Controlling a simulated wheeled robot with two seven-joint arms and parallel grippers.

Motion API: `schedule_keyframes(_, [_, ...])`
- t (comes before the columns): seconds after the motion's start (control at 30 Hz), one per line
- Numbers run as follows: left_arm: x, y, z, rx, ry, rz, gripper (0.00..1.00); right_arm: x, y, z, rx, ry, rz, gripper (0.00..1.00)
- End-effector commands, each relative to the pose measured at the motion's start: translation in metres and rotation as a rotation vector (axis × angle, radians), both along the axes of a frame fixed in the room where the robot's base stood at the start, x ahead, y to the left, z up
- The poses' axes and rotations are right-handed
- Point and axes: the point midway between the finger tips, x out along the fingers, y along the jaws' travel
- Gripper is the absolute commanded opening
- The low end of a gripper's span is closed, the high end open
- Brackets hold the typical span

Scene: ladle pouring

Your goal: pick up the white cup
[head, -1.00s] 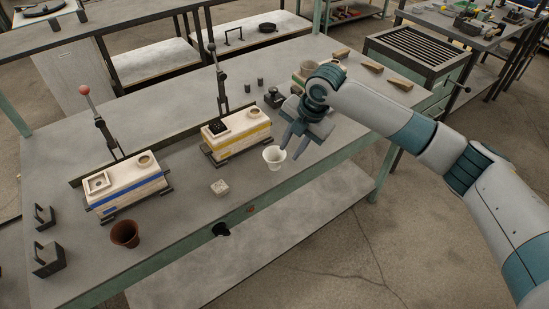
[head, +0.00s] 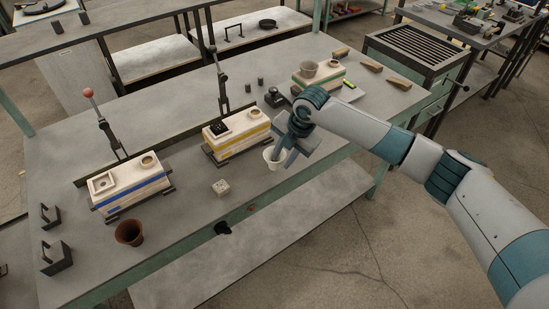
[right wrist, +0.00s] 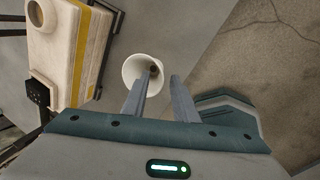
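The white cup (head: 272,157) stands upright near the front edge of the workbench (head: 190,209). In the right wrist view the cup (right wrist: 129,68) shows its open mouth. My right gripper (head: 281,157) is at the cup, covering part of it from the right. In the right wrist view its fingers (right wrist: 164,77) are apart. One finger overlaps the cup's mouth and the other is just outside the right rim, so the rim lies between them in the picture. I cannot tell whether they touch it. My left gripper is out of view.
A yellow-striped mould box (head: 237,136) stands left of the cup, a blue-striped one (head: 131,190) farther left. A small pale block (head: 220,187) and a brown cup (head: 129,233) are near the front edge. A green-striped box (head: 318,77) sits behind my arm.

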Motion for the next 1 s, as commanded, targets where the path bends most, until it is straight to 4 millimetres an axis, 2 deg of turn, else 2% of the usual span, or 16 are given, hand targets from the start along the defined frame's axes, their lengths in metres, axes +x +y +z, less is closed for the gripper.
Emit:
schedule_keyframes(0.5, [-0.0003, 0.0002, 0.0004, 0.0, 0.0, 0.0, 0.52, 0.0007, 0.0004, -0.0021, 0.0, -0.001, 0.0, 0.26])
schedule_keyframes(0.6, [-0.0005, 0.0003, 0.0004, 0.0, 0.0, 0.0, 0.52, 0.0007, 0.0005, -0.0019, 0.0, -0.001, 0.0, 0.02])
schedule_keyframes(0.63, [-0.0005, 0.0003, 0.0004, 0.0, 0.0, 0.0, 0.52, 0.0007, 0.0004, -0.0021, 0.001, -0.001, 0.0, 0.0])
schedule_keyframes(1.0, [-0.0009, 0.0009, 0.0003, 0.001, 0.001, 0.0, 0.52, 0.0006, 0.0004, -0.0021, 0.001, -0.001, 0.0, 0.0])
